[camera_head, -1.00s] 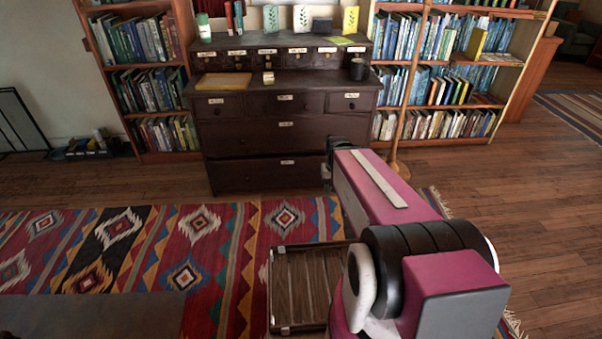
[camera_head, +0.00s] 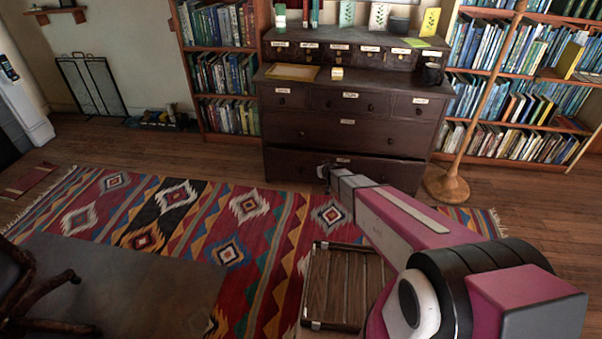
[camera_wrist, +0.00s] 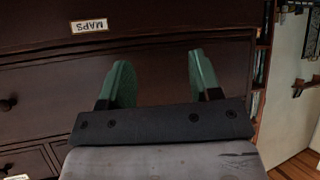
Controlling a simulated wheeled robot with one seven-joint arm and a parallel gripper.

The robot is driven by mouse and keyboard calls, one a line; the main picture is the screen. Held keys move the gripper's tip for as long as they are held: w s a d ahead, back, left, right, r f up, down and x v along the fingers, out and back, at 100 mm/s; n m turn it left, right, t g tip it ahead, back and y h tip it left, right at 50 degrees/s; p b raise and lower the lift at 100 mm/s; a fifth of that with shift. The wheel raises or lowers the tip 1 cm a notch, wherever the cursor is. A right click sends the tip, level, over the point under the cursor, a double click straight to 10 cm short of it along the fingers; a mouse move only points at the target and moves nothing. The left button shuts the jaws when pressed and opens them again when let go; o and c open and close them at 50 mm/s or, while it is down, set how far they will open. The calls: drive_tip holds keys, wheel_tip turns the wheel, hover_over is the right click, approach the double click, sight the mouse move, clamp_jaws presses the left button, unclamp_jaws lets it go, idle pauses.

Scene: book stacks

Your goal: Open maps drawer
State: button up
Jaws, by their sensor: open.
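The dark wooden dresser (camera_head: 345,131) stands against the wall. Its bottom drawer (camera_head: 300,171) carries a small white label; the label reading MAPS (camera_wrist: 89,26) shows upside down in the wrist view. A dark line runs along that drawer's top edge; I cannot tell whether it is ajar. My gripper (camera_wrist: 160,72) is open, with two green fingers spread and nothing between them. The fingers show against the dark drawer fronts, beside the label. In the head view my gripper (camera_head: 324,171) is small and dark, in front of the bottom drawer. Contact cannot be told.
A slatted wooden piece (camera_head: 340,288) lies on the patterned rug (camera_head: 180,215) below my arm. A wooden pole stand (camera_head: 446,186) is right of the dresser. Bookshelves (camera_head: 218,75) flank it. A dark chair (camera_head: 25,290) is at lower left. A mug (camera_head: 432,74) stands on the dresser.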

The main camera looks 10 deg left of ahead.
drive_tip(key=w+a+f+t, duration=0.4)
drive_tip(key=w+a+f, duration=0.3)
drive_tip(key=a+f, duration=0.3)
drive_tip(key=t+h, duration=0.3)
drive_tip(key=t, duration=0.1)
approach(300, 172)
drive_tip(key=shift+m, duration=0.3)
drive_tip(key=w, duration=1.1)
drive_tip(key=shift+r, duration=0.25)
